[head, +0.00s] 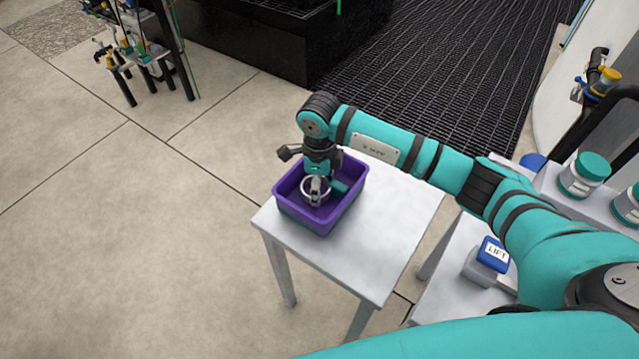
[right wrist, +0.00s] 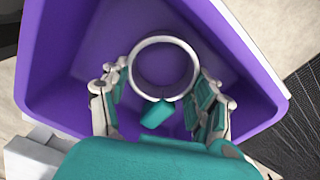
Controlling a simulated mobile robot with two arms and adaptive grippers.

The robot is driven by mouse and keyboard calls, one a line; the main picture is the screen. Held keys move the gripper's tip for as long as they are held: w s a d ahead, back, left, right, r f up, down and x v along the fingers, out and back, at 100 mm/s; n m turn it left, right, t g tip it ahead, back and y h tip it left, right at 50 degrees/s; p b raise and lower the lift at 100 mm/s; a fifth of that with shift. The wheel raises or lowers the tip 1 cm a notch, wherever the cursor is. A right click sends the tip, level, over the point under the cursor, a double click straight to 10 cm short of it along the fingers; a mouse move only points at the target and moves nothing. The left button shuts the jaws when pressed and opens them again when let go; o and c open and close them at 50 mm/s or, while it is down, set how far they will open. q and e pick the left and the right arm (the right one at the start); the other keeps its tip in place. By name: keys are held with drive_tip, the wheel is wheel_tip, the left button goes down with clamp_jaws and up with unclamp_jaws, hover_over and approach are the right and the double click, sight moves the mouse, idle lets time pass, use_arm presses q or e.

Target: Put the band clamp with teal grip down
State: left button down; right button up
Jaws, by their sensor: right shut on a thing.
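The band clamp with teal grip is a pale metal ring (right wrist: 164,38) with a short teal block (right wrist: 157,113) at its lower side in the right wrist view. My right gripper (right wrist: 161,76) is shut on it, with a finger on either side of the ring. In the head view the right gripper (head: 317,187) reaches down into a purple tote (head: 290,208), and the ring (head: 304,190) shows inside the tote's walls. I cannot tell whether the clamp touches the tote floor. My left gripper is not in view.
The tote stands on a small white table (head: 375,255) with bare top to its right and front. A blue-topped LIFT box (head: 491,255) and teal-lidded jars (head: 584,175) are at the right. A black rack with tools (head: 140,50) stands far left.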

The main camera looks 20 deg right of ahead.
drive_tip(key=shift+f, duration=0.1)
drive_tip(key=shift+f, duration=0.15)
drive_tip(key=o, duration=1.2)
drive_tip(key=shift+c, duration=0.2)
wheel_tip(320, 180, up, 12)
drive_tip(key=b, duration=0.1)
drive_tip(key=shift+r, duration=0.25)
